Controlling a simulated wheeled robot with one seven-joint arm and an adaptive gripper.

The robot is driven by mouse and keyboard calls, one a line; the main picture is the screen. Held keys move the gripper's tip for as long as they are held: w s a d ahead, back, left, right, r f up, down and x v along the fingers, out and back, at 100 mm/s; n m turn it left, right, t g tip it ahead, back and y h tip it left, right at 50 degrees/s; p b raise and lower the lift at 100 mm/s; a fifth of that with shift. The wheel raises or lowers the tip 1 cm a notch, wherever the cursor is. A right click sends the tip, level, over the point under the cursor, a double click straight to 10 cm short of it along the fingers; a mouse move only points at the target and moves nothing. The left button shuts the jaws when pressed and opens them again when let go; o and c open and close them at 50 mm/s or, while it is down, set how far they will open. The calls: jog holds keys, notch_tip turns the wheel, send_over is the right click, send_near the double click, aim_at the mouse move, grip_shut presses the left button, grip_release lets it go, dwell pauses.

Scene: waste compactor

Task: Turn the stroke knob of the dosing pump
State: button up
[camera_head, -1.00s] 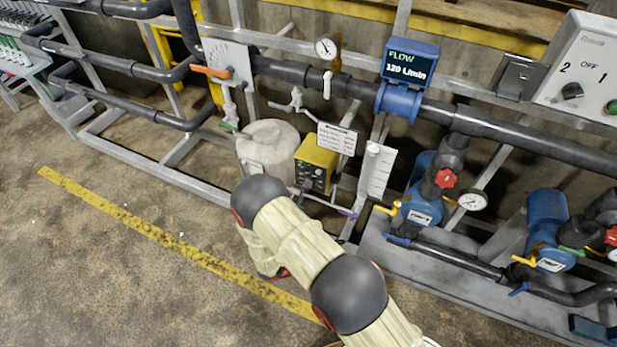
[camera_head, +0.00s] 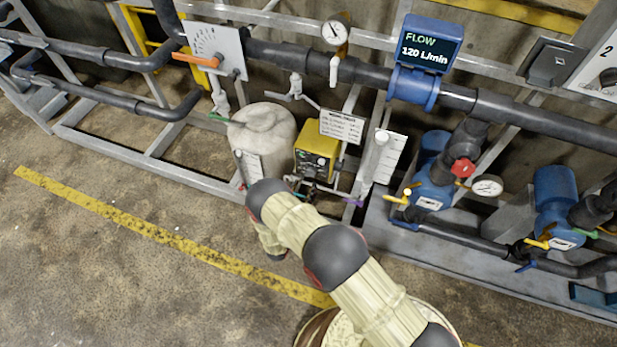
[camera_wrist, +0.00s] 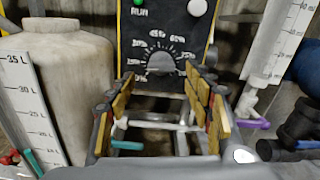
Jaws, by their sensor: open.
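The dosing pump (camera_head: 315,158) is a yellow box with a black front panel, right of a pale tank in the head view. In the wrist view its black panel (camera_wrist: 183,22) has a "RUN" label and a green button. The stroke knob (camera_wrist: 160,63), grey and rounded, sits low on the panel inside a white arc of percent marks. My gripper (camera_wrist: 168,88) is open, its yellow-padded fingers apart and pointing at the panel. The knob appears between and beyond the fingertips; contact cannot be told. In the head view my arm mostly hides the gripper.
The pale tank (camera_wrist: 62,75) with a litre scale stands left of the pump. A clear graduated column (camera_wrist: 268,45) with a purple lever (camera_wrist: 252,124) stands close on the right. Pipes run below the pump. The floor (camera_head: 90,255) in front is open.

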aim_at(311, 173)
jog(key=shift+b+x, duration=0.35)
jog(key=shift+x, duration=2.3)
jog(key=shift+d, duration=0.1)
jog(key=c, duration=0.3)
jog(key=shift+s, duration=0.1)
jog(key=c, duration=0.8)
jog(key=shift+c, duration=0.3)
jog(key=shift+m, duration=0.3)
jog(key=m+b, duration=1.1)
jog(key=m, duration=1.3)
jog(key=shift+f+b, duration=0.1)
jog(key=shift+b, duration=0.2)
jog(key=shift+m, duration=0.3)
